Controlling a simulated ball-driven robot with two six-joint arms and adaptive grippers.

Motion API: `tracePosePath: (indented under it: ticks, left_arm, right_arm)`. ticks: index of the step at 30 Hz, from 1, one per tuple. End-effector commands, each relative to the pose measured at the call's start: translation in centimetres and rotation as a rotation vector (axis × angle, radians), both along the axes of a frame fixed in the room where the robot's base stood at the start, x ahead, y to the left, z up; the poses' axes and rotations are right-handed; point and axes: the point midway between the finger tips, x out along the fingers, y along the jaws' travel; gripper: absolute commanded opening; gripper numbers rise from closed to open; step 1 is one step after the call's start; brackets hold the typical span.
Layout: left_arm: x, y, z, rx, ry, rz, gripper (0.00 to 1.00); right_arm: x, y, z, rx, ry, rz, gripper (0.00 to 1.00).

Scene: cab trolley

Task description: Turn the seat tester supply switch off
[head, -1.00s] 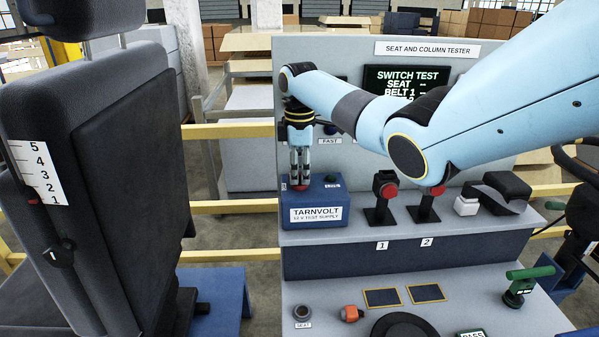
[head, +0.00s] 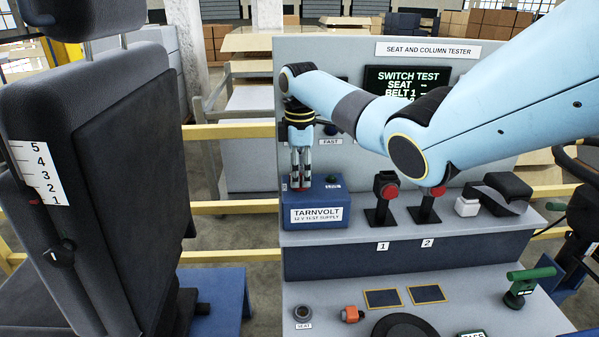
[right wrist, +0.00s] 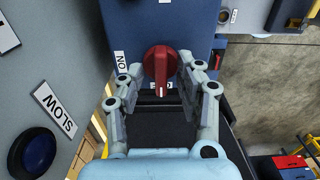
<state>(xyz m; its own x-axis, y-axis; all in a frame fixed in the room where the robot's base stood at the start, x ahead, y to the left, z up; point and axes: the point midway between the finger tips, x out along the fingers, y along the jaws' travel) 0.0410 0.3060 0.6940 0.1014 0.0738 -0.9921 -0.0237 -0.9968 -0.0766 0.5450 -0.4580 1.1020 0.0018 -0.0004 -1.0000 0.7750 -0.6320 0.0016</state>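The supply switch is a red rotary knob (right wrist: 160,66) on top of the blue Tarnvolt 12 V test supply box (head: 316,216). In the right wrist view a white mark shows at the knob's lower end, and an ON label (right wrist: 122,62) lies to its left. My right gripper (right wrist: 160,78) is open, with one finger on each side of the knob and gaps visible between fingers and knob. In the head view the right gripper (head: 301,178) points down over the knob, whose red edge shows below the fingertips. My left gripper is not in view.
The grey tester panel (head: 300,70) stands behind the box. Two red-buttoned buckle stands (head: 382,195) (head: 428,205) are to its right. A blue button (right wrist: 35,152) with a SLOW label is beside the gripper. A dark seat (head: 110,180) stands at left.

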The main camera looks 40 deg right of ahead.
Motion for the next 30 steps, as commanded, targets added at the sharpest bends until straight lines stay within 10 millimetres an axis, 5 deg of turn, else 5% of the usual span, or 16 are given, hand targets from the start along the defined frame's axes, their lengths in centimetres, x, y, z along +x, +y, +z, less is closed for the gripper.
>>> tracePosePath:
  ticks: [7,21,30]
  left_arm:
    - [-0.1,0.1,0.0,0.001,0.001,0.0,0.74]
    - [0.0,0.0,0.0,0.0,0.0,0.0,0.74]
    - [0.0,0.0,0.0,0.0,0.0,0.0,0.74]
  right_arm:
    - [0.1,0.0,1.6,0.0,-0.002,0.0,0.36]
    - [0.1,0.0,10.9,0.0,-0.001,0.0,0.36]
    - [0.0,0.0,12.0,0.001,0.001,0.0,0.36]
